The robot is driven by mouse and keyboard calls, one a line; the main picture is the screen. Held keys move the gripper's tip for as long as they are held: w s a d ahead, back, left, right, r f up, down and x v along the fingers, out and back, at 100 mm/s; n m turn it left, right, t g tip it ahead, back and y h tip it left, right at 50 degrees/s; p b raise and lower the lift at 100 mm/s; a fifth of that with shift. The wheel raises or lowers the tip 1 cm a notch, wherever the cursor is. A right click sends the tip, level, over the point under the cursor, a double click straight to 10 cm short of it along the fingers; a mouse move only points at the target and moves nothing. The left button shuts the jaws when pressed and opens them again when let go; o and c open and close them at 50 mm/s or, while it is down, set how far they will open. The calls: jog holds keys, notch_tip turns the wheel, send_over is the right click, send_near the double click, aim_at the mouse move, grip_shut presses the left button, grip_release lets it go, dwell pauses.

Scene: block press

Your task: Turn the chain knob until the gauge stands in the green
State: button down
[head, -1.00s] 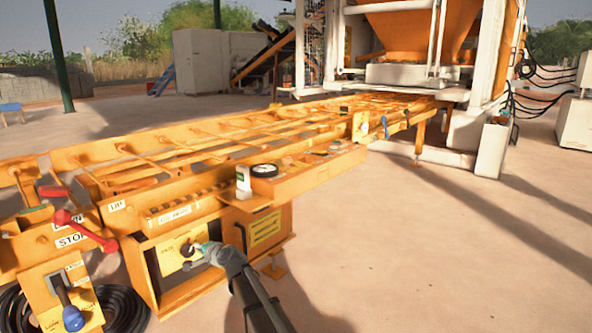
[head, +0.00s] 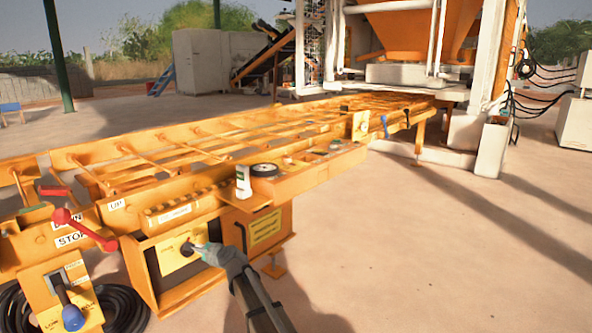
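The chain knob (head: 186,249) is a small dark knob on a yellow plate low on the front of the orange conveyor frame. My gripper (head: 196,247) is at the knob, its tips reaching it from the right. The fingers are too small and partly hidden to tell whether they are closed on it. A round gauge with a black rim (head: 264,170) sits on the ledge above. Its face is seen at a steep angle, and neither needle nor green zone can be read.
A red-handled lever (head: 85,228) and a blue-knobbed lever (head: 72,316) stand left of the knob. A white bottle-like item (head: 243,181) stands beside the gauge. Black hose (head: 120,306) lies coiled on the floor. The floor to the right is clear.

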jog(key=m, duration=1)
jog(key=shift+s+d+f+m, duration=0.15)
jog(key=shift+s+f+m, duration=0.1)
jog(key=shift+m, duration=0.05)
jog(key=shift+w, duration=0.1)
jog(key=shift+w+a, duration=1.1)
jog(key=shift+a, duration=0.25)
jog(key=shift+w+a, duration=1.05)
jog(key=shift+a, duration=0.3)
jog(key=shift+w+d, duration=0.1)
jog(key=shift+d, duration=0.05)
jog(key=shift+r, duration=0.45)
jog(key=s+d, duration=0.4)
jog(key=shift+d, duration=0.3)
